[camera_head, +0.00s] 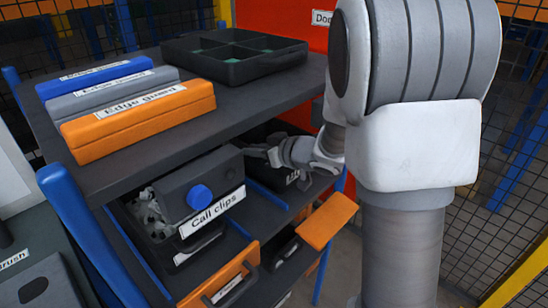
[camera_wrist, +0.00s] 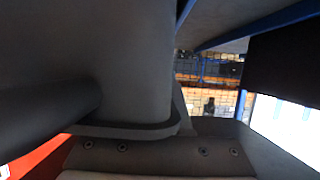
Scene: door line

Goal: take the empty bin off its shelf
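A dark bin (camera_head: 290,183) with a partly hidden white label sits on the middle shelf at the right, in the head view. My arm covers much of it, and I cannot see whether it is empty. My gripper (camera_head: 262,154) reaches in from the right, just under the top shelf, close above this bin and beside the Call clips bin. Whether it touches the bin, and whether its fingers are open or shut, is not clear. In the wrist view dark grey surfaces fill the left side too closely to identify.
The Call clips bin (camera_head: 172,230), holding pale clips, stands left of my gripper under a dark lidded block with a blue knob (camera_head: 199,197). The top shelf (camera_head: 240,95) carries edge guards (camera_head: 140,118) and a divided black tray (camera_head: 232,58). Orange-fronted bins (camera_head: 222,283) sit lower.

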